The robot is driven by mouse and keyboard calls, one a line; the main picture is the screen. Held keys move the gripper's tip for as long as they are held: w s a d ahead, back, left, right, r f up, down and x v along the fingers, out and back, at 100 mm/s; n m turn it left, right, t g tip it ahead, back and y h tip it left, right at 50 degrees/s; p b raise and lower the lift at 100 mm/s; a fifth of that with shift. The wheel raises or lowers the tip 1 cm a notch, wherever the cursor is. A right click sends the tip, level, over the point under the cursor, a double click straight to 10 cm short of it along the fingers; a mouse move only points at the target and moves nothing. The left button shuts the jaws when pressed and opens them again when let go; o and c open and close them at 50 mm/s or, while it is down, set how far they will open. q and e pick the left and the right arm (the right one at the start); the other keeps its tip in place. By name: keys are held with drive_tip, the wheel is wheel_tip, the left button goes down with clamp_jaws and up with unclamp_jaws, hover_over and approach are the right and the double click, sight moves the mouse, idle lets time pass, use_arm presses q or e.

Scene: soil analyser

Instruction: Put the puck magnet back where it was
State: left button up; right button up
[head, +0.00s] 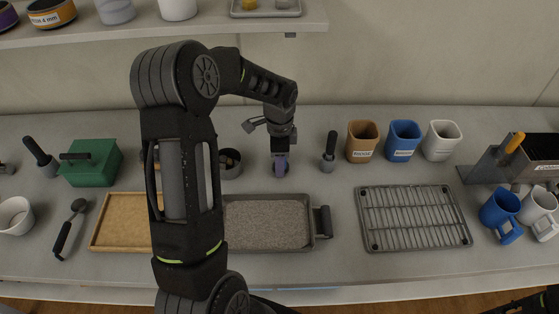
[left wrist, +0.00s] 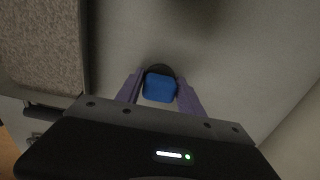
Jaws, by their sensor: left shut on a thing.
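My left gripper (head: 280,168) points down at the counter behind the grey tray, with its purple fingers low over the surface. In the left wrist view, its fingers (left wrist: 160,92) are shut on the puck magnet (left wrist: 158,87), which shows a blue top and a dark round edge behind it. The magnet is at or close above the counter; I cannot tell whether it touches. In the head view the fingers largely hide it. My right gripper is not in view.
A tray of grey soil (head: 268,225) lies in front of the gripper. A dark round container (head: 230,163) stands left of it and a dark-handled tool (head: 328,152) right of it. Brown (head: 361,141), blue (head: 403,141) and white cups (head: 441,141) stand further right, behind a wire rack (head: 414,217).

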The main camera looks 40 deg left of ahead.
use_arm(q)
drive_tip(key=o, duration=1.2)
wheel_tip(320, 180, up, 7)
drive_tip(key=p, duration=0.5)
wheel_tip(320, 180, up, 4)
drive_tip(key=shift+b, duration=0.4)
drive_tip(key=shift+r, duration=0.65)
